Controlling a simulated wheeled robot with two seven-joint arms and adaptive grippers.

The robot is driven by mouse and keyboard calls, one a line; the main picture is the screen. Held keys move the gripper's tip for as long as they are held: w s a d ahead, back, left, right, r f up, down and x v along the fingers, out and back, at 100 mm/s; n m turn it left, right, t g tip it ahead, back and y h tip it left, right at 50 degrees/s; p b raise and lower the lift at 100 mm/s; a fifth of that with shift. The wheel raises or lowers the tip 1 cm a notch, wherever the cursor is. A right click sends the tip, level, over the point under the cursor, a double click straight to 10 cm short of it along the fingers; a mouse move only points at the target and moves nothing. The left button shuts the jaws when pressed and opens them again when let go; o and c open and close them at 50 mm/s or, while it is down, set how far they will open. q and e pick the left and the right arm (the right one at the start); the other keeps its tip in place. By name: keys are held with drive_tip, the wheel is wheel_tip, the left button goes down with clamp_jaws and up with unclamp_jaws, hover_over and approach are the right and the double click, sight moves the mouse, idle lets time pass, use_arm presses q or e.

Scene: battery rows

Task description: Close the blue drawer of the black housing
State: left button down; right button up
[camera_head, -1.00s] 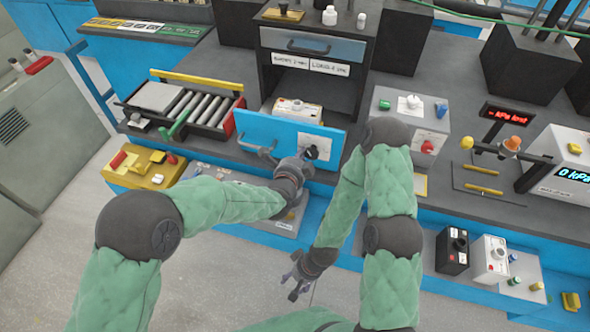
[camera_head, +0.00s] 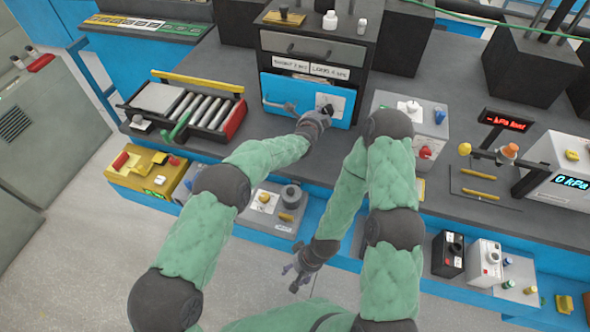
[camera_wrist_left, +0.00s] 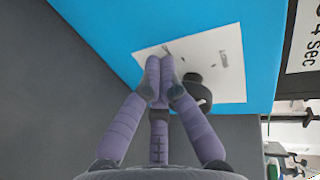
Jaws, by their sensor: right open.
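The black housing (camera_head: 368,62) stands at the back of the bench. The blue drawer (camera_head: 278,92) in it sits close to the housing front, and a sliver of what lies inside shows above its front. The front has a grey handle (camera_head: 272,105), a white label plate (camera_wrist_left: 230,52) and a black knob (camera_wrist_left: 197,92). My left gripper (camera_head: 322,112) is at the right part of the drawer front. In the left wrist view its fingertips (camera_wrist_left: 160,75) are together against the plate, beside the knob, holding nothing visible. My right gripper (camera_head: 298,280) is open and empty, low in front of the bench.
A roller tray (camera_head: 190,108) stands left of the housing. A grey box with buttons (camera_head: 425,125) stands to its right. Bottles (camera_head: 330,20) are on top of the housing. Bare bench top lies in front of the drawer.

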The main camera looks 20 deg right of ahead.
use_arm(q)
drive_tip(key=shift+w+d+p, duration=0.25)
drive_tip(key=shift+w+d, duration=0.2)
drive_tip(key=shift+w, duration=0.25)
drive_tip(key=shift+w+d+p, duration=0.2)
drive_tip(key=shift+w+d, duration=0.25)
drive_tip(key=shift+w, duration=0.25)
use_arm(e)
drive_tip(key=shift+r, duration=0.7)
use_arm(q)
drive_tip(key=shift+w+r, duration=0.1)
drive_tip(key=shift+r, duration=0.05)
use_arm(e)
drive_tip(key=shift+s+f, duration=0.1)
